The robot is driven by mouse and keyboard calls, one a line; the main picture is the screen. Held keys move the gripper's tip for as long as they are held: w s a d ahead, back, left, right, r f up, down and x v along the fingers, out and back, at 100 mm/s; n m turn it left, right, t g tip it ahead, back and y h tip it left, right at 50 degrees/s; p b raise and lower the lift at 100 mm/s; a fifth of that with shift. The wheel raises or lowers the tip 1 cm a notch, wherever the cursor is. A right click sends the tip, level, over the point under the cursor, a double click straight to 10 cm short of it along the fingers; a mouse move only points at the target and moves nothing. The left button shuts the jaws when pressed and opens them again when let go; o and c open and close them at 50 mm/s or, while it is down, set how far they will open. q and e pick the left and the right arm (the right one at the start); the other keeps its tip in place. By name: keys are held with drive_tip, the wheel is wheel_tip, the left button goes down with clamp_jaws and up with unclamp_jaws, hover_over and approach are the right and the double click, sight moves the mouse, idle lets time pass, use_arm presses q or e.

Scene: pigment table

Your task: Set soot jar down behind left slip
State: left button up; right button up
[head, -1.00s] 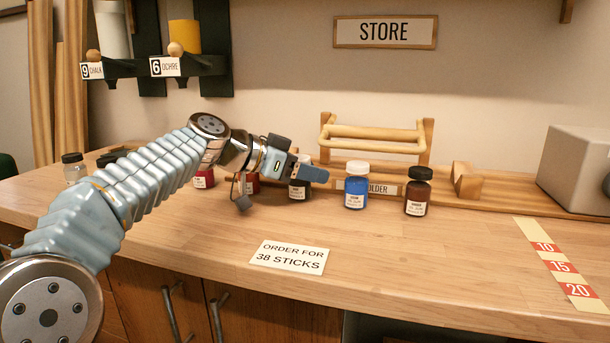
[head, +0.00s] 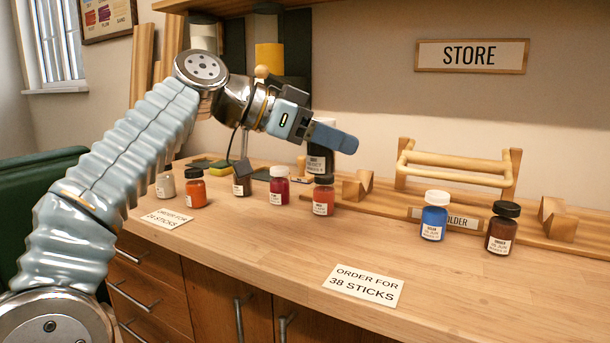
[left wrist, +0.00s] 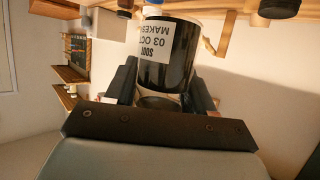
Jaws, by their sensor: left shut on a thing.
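The soot jar (head: 320,161), black with a white label, is held upright in my left gripper (head: 334,138), above the counter. In the left wrist view the jar (left wrist: 166,55) sits between both fingers, its label upside down. The left slip (head: 167,218), a white card reading "ORDER FOR 24 STICKS", lies on the counter at the left, well to the left of the held jar. Behind it stand a pale grey jar (head: 166,187) and an orange jar (head: 195,190). My right gripper is not in view.
A blue jar (head: 434,218) and a brown jar (head: 502,230) stand right. The right slip (head: 363,287) lies in front. The counter's middle is clear.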

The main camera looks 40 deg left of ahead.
use_arm(q)
drive_tip(key=s+a+n+t+y+b, duration=0.2)
drive_tip(key=s+a+n+y, duration=0.3)
drive_tip(key=s+a, duration=0.5)
drive_tip(key=w+a+f, duration=0.2)
drive_tip(key=a+f, duration=0.1)
drive_tip(key=w+a+f+p, duration=0.1)
drive_tip(key=w+a+f, duration=0.1)
drive_tip(key=a+f, duration=0.1)
drive_tip(key=w+a+f, duration=0.3)
drive_tip(key=a, duration=0.2)
drive_tip(key=shift+a+f, duration=0.15)
drive_tip(key=f, duration=0.2)
drive_tip(key=shift+w+a+f, duration=0.1)
drive_tip(key=shift+a+f, duration=0.1)
drive_tip(key=shift+f, duration=0.55)
